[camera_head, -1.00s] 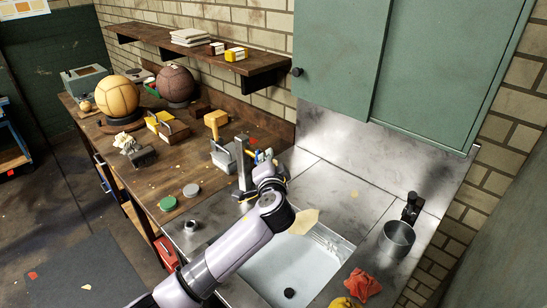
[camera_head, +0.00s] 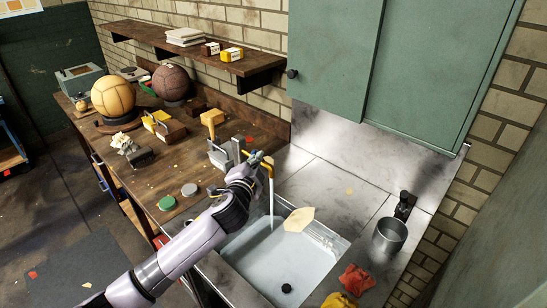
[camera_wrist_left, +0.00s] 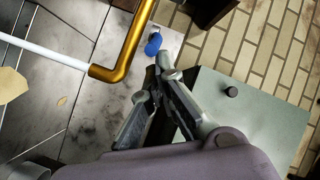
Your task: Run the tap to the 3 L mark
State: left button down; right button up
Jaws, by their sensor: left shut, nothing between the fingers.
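The brass tap (camera_head: 267,163) stands at the back left of the sink (camera_head: 233,256), and a thin pale stream of water (camera_head: 271,198) falls from its spout. In the left wrist view the brass pipe (camera_wrist_left: 130,48) and the pale stream (camera_wrist_left: 42,54) show clearly. A blue tap handle (camera_wrist_left: 153,44) is just beyond my left gripper (camera_wrist_left: 164,66), which is shut and empty; I cannot tell if they touch. In the head view that gripper (camera_head: 252,168) is beside the tap. I cannot make out a 3 L mark. My right gripper is not in view.
A metal cup (camera_head: 389,236) is at the right by the wall. A tan scrap (camera_head: 299,219) lies at the sink's edge; red (camera_head: 356,280) and yellow (camera_head: 340,301) cloths lie in front. The wooden bench (camera_head: 180,172) holds balls and tools. A green cupboard (camera_head: 420,75) hangs above.

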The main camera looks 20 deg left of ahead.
pick_arm(q)
jog(key=shift+s+a+p, duration=0.2)
jog(key=shift+a, duration=0.45)
jog(key=shift+s+a+p, duration=0.15)
jog(key=shift+a, duration=0.5)
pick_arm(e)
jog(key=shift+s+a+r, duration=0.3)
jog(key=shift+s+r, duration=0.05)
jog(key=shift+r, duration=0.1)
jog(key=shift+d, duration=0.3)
